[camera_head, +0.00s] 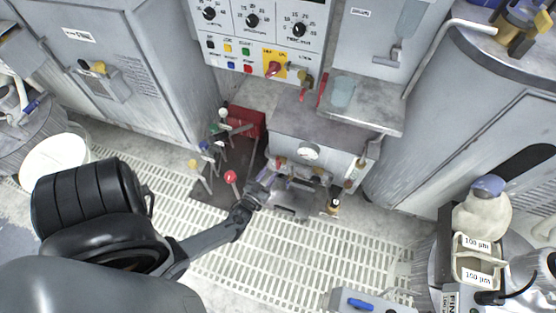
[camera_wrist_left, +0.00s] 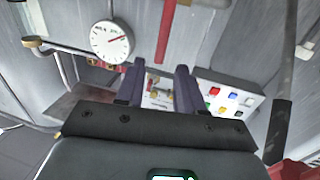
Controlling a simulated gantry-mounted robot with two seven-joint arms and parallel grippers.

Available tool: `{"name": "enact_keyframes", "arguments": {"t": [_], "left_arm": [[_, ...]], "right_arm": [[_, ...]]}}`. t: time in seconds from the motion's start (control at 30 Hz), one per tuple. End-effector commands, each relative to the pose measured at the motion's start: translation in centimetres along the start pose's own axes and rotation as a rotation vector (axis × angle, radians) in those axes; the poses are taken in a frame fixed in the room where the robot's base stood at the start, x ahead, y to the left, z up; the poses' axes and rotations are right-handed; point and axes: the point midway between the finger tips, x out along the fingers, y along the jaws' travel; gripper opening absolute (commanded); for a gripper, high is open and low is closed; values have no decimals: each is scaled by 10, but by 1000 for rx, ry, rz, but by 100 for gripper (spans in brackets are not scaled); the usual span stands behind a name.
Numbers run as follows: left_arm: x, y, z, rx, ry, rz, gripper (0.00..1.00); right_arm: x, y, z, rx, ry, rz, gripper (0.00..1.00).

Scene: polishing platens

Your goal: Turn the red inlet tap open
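My left gripper (camera_head: 262,190) reaches in from the left, just in front of the low grey box with the white dial gauge (camera_head: 308,152). In the left wrist view its two fingers (camera_wrist_left: 160,75) stand apart with nothing held between them. The gauge (camera_wrist_left: 112,42) shows there to the left of the fingers. A small red and brass fitting (camera_wrist_left: 98,63) sits on the pipe under the gauge. A slim red bar (camera_wrist_left: 166,30) stands upright beyond the fingers. In the head view a red lever (camera_head: 322,90) is beside the metal shelf. I cannot tell which red part is the inlet tap.
Several coloured-knob levers, one with a red ball (camera_head: 230,176), rise from a dark mat left of my gripper. A red box (camera_head: 245,121) is behind them. A small bottle (camera_head: 334,206) stands to the right. The pale grating (camera_head: 300,250) in front is mostly clear.

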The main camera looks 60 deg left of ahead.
Motion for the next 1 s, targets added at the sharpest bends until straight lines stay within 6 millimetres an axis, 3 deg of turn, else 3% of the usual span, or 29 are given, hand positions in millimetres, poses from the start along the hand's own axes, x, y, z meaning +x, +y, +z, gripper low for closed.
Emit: {"name": "enact_keyframes", "arguments": {"t": [0.2,0.43,0.63,0.93,1.0], "left_arm": [[38,0,3,0,3,1,37],[67,0,2,0,1,1,37],[79,0,1,0,-1,1,37],[81,0,0,0,-1,1,37],[81,0,0,0,-1,1,30]], "right_arm": [[18,-1,10,0,-10,-2,43],[28,-2,13,0,-10,-1,43],[31,-1,14,-2,-10,0,43],[31,0,14,-5,-9,3,43],[31,0,14,-5,-9,3,43]]}}
